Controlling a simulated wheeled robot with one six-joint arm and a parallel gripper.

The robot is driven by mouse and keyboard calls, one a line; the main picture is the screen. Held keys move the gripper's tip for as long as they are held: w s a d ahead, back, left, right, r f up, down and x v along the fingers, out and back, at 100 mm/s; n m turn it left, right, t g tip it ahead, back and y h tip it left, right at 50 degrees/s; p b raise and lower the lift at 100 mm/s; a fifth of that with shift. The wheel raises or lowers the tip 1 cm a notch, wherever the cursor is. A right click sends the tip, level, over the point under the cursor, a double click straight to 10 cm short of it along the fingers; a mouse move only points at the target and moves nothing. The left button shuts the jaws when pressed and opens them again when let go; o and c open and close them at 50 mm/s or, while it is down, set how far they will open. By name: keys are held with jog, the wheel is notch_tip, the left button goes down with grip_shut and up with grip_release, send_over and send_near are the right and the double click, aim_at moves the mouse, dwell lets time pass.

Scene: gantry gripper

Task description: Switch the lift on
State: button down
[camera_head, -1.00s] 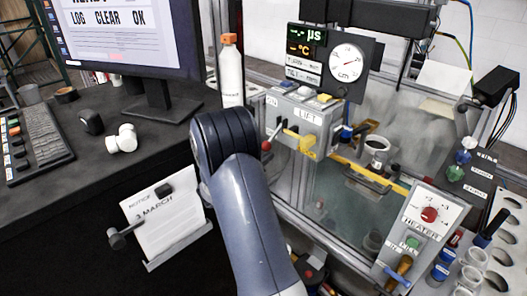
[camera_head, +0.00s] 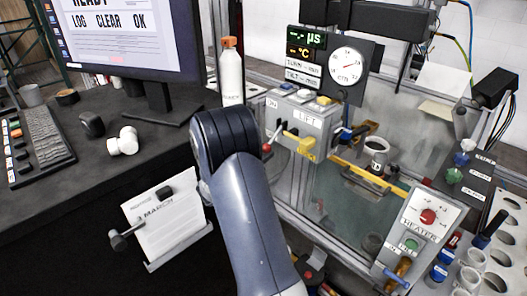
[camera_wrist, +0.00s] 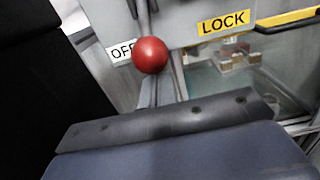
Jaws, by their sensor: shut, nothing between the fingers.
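The grey lift box (camera_head: 288,109) carries a LIFT label and an ON label near its top left. Its lever ends in a red ball (camera_head: 267,147), and the lever hangs down. In the wrist view the red ball (camera_wrist: 150,55) sits beside the OFF label (camera_wrist: 121,52), with the shaft rising above it. My gripper (camera_wrist: 165,121) is shut and empty, just below the red ball in the picture. Whether it touches the ball I cannot tell. In the head view my arm hides the gripper.
A white bottle with an orange cap (camera_head: 231,72) stands behind my arm. A yellow rail (camera_head: 372,177) and clear panel run right of the lift box. The heater panel (camera_head: 425,225) is at lower right. A dark desk with a monitor (camera_head: 125,35) is at left.

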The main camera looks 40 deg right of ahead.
jog(key=shift+r+p, duration=2)
jog(key=shift+r, duration=1.4)
jog(key=shift+a+f+b, duration=0.7)
jog(key=shift+a, duration=0.35)
send_near(277, 132)
jog(key=a, duration=0.1)
jog(key=a+f, duration=0.1)
jog(key=a, duration=0.2)
jog(key=shift+s+f, duration=0.25)
jog(key=d, duration=0.5)
jog(key=w+d+r+p, duration=0.1)
jog(key=d, duration=0.2)
jog(key=shift+w+r, duration=0.1)
jog(key=shift+d+r, duration=0.15)
jog(key=shift+d, duration=0.35)
jog(key=shift+f, duration=0.3)
